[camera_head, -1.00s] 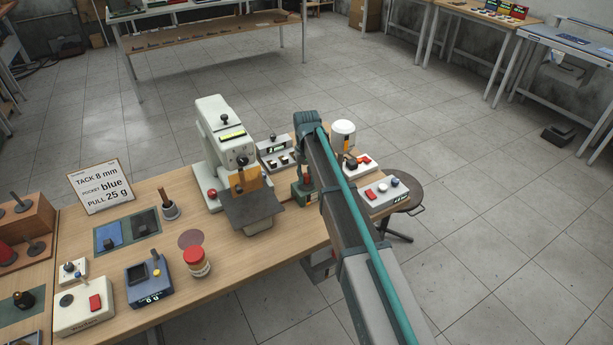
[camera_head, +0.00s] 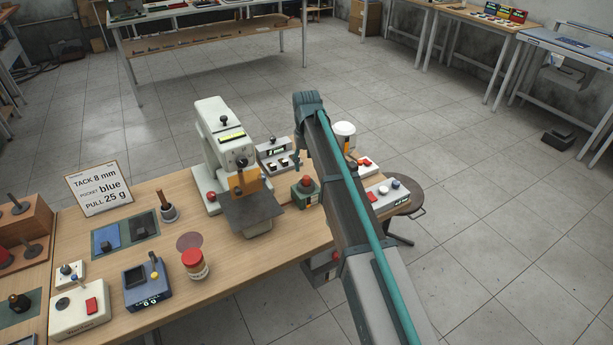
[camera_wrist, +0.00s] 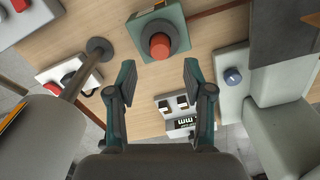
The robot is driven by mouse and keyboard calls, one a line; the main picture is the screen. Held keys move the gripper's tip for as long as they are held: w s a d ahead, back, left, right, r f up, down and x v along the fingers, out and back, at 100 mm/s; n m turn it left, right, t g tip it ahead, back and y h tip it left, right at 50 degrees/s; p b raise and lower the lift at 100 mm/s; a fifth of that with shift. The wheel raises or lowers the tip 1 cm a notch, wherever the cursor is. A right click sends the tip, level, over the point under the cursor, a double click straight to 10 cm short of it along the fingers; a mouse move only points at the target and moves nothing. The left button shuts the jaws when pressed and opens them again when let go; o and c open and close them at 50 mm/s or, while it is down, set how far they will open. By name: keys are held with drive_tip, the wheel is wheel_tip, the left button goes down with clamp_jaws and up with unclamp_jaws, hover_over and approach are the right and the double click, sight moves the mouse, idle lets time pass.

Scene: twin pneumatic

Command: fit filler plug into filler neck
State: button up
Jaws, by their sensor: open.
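The red-orange filler plug (camera_wrist: 160,45) stands upright in the dark round ring on top of a small green box, which I take to be the filler neck (camera_wrist: 173,31). How deep it sits I cannot tell. In the head view the plug (camera_head: 306,182) shows on top of the green box (camera_head: 306,196), right of the sewing-machine-like press. My gripper (camera_wrist: 158,78) is open and empty, its two fingers apart. In the wrist view the plug lies just beyond the fingertips, between their lines. In the head view my gripper (camera_head: 297,163) is above and slightly left of the box, clear of it.
The pale press (camera_head: 222,145) stands left of the box. A white control box with switches (camera_head: 273,154) is behind. In the wrist view a post with a round top (camera_wrist: 84,68) stands close to the left finger. A red-lidded jar (camera_head: 195,266) is at the front.

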sight(306, 178)
drive_tip(key=shift+r+b, duration=0.4)
drive_tip(key=shift+r, duration=2.35)
